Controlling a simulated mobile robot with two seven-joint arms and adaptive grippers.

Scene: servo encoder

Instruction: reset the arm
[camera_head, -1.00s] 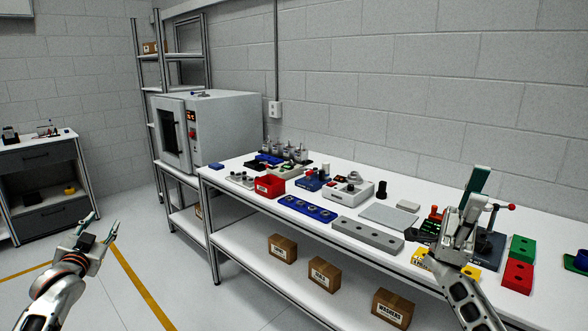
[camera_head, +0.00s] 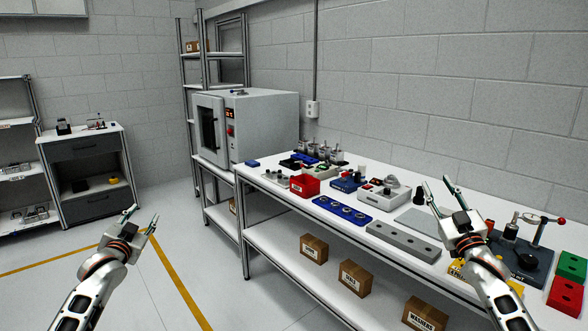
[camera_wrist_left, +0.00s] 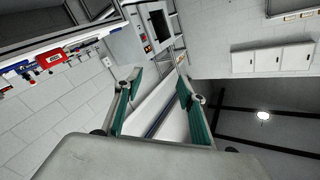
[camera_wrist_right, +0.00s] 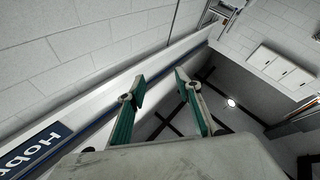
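My left gripper (camera_head: 141,218) is raised over the floor at the left of the head view, left of the workbench. Its fingers are apart, and the left wrist view shows nothing between the green fingertips (camera_wrist_left: 158,88). My right gripper (camera_head: 440,190) is raised over the front edge of the workbench (camera_head: 276,196), with its fingers pointing up. Its fingers are also apart, and the right wrist view shows only background between the tips (camera_wrist_right: 158,85). Both grippers are empty and touch nothing that I can see.
The floor around my left gripper is clear.

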